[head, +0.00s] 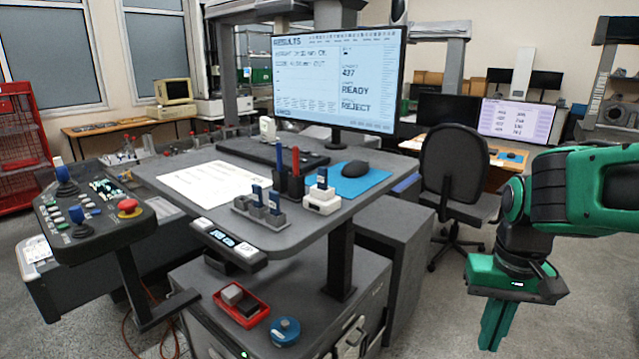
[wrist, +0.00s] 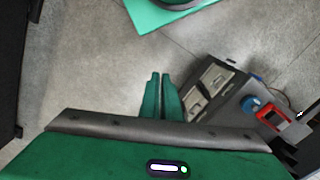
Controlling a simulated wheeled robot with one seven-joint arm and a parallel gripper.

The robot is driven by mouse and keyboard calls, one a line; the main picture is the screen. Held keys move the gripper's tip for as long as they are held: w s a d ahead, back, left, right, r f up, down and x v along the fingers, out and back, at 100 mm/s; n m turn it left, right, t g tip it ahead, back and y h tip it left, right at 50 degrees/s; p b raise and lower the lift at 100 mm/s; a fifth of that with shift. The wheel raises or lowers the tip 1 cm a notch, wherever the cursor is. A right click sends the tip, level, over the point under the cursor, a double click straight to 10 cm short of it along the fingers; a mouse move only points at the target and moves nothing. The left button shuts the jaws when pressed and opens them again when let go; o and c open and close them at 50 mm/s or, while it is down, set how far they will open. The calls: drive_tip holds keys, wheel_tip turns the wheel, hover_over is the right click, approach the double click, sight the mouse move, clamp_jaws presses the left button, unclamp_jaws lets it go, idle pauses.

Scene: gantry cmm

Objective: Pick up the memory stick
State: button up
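Several small sticks with blue tops stand upright on the desk. Some are in a grey slotted stand (head: 258,214), including one memory stick (head: 274,201). Another blue-topped stick (head: 322,178) stands in a white block (head: 321,201) to the right of the stand. I cannot tell which one the task names. My gripper (head: 492,345) hangs at the lower right, off the desk and well apart from the sticks. In the wrist view its two green fingers (wrist: 160,76) are close together with nothing visible between them. No stick shows clearly in the wrist view.
A pen cup (head: 289,185), mouse (head: 354,169), keyboard (head: 272,153) and monitor stand on the desk (head: 290,238). A red tray (head: 241,303) and blue round object (head: 285,331) sit on the lower cabinet. A chair (head: 455,180) stands behind my arm. Open floor lies below my gripper.

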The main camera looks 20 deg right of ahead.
drive_tip(key=o, duration=0.5)
drive_tip(key=shift+w+a+r+n+t, duration=0.15)
drive_tip(key=shift+w+r, duration=0.15)
drive_tip(key=shift+r, duration=0.3)
drive_tip(key=shift+w+a+r+n+t, duration=0.15)
drive_tip(key=shift+w+r, duration=0.15)
drive_tip(key=shift+r, duration=0.3)
drive_tip(key=n+t+y, duration=0.2)
drive_tip(key=n+t, duration=0.1)
drive_tip(key=n, duration=1)
approach(324, 168)
drive_tip(key=x, duration=0.5)
drive_tip(key=shift+w+a+f, duration=0.15)
drive_tip(key=shift+a, duration=0.15)
drive_tip(key=shift+d+x, duration=0.15)
drive_tip(key=shift+x, duration=1.25)
drive_tip(key=shift+d+x, duration=0.1)
drive_tip(key=shift+x, duration=1.35)
